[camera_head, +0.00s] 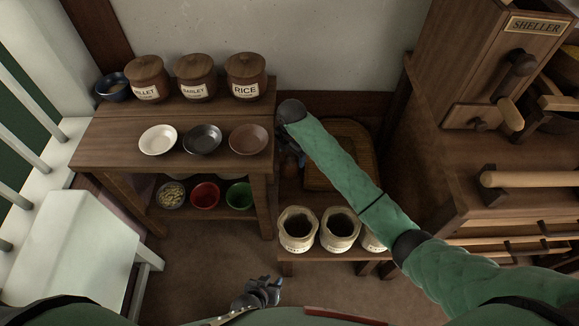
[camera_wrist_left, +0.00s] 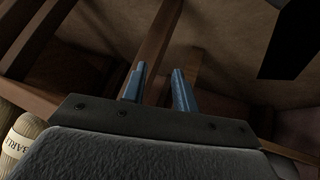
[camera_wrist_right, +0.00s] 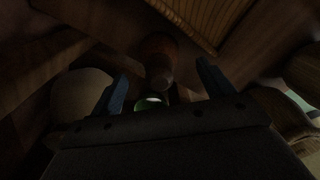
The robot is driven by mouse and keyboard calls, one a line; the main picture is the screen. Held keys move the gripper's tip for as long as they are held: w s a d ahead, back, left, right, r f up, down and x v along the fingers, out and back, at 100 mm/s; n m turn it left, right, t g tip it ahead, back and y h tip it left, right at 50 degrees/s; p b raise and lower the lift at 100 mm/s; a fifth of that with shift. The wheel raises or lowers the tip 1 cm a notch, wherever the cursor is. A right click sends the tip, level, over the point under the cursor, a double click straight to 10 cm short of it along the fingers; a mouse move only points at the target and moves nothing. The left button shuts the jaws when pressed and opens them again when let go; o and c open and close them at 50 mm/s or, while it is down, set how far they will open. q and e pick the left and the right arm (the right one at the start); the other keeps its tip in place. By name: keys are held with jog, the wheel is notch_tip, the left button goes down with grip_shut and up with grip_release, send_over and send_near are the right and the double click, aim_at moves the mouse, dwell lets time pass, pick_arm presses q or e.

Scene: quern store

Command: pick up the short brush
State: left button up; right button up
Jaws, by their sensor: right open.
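I cannot clearly make out the short brush. In the right wrist view, a dark brown wooden piece with a rounded end (camera_wrist_right: 159,62) lies ahead between my open fingers. It may be the brush handle, but the view is too dark to tell. My right gripper (camera_head: 291,158) reaches down between the bowl table and the low bench, partly hidden by its own arm; its parted fingers show in the right wrist view (camera_wrist_right: 163,84). My left gripper (camera_head: 268,290) is low in front of me over the floor. Its fingers (camera_wrist_left: 158,85) are apart with nothing between them.
The table (camera_head: 110,135) left of my right gripper bears three bowls and three labelled jars. Coloured bowls (camera_head: 205,196) stand on its lower shelf. Open sacks (camera_head: 298,236) stand on the bench, with a woven basket lid (camera_head: 362,150) behind. The sheller (camera_head: 480,60) is at right.

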aim_at(290, 162)
jog(key=f, duration=0.3)
jog(key=shift+s+a+f, duration=0.1)
jog(key=shift+a+f, duration=0.15)
jog(key=shift+f, duration=0.8)
jog(key=c, duration=1.1)
pick_arm(q)
jog(key=shift+w+d+r+t, duration=0.1)
jog(key=shift+w+r+t, duration=0.3)
jog(key=shift+w+r, duration=0.3)
pick_arm(e)
jog(key=shift+d, duration=0.1)
